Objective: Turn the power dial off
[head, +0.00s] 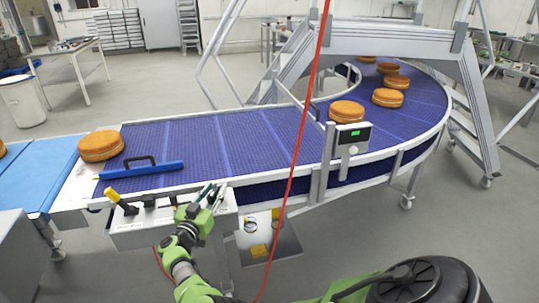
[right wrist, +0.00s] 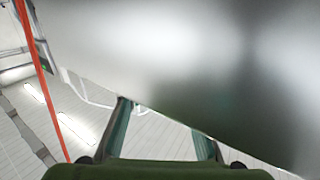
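A grey control box (head: 145,233) with labels on its front is fixed to the near side of the conveyor. A yellow-and-black handle (head: 121,203) stands up at its left end, and small dark controls sit on its top. I cannot make out which one is the power dial; my gripper hides part of the box. My right gripper (head: 212,191) is at the box's right part, its fingers apart and empty. In the right wrist view the two fingers (right wrist: 163,118) are spread, close to a smooth grey metal surface (right wrist: 190,55). My left gripper is out of view.
A purple curved conveyor (head: 220,143) carries several round cakes (head: 346,111). A post-mounted display (head: 352,138) shows green. A red cable (head: 302,130) hangs in front of the belt and also crosses the wrist view (right wrist: 42,85).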

